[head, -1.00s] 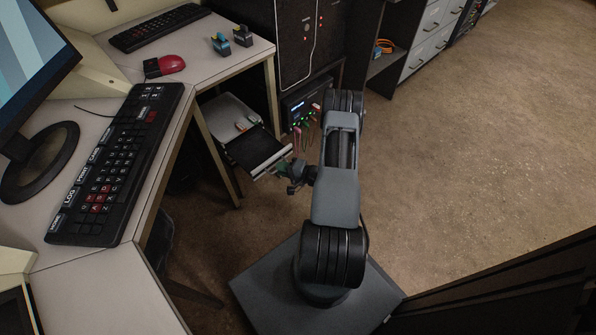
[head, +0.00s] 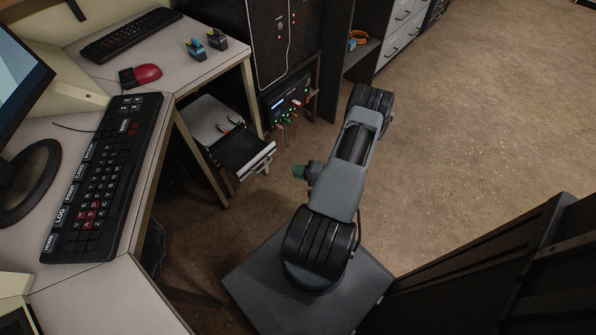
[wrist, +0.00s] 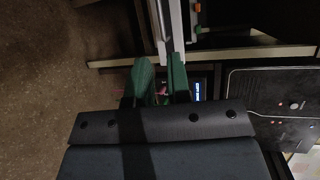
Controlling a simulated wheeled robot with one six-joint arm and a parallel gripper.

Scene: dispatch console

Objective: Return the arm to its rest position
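My arm (head: 345,170) stands on my dark base, folded upward, with its elbow high on the right. My gripper (head: 300,172) shows only in part in the head view, as a green tip left of the arm. It hangs in open space to the right of the pulled-out tray (head: 247,157) and apart from it. In the wrist view two green fingers (wrist: 162,85) stand a little apart, with a narrow gap and nothing held between them.
A desk with a keyboard (head: 103,180) and a red mouse (head: 140,75) is on the left. A black cabinet (head: 282,38) and a device with colored plugs (head: 289,100) stand behind the gripper. A dark panel (head: 480,285) is at lower right. The floor (head: 470,130) at right is clear.

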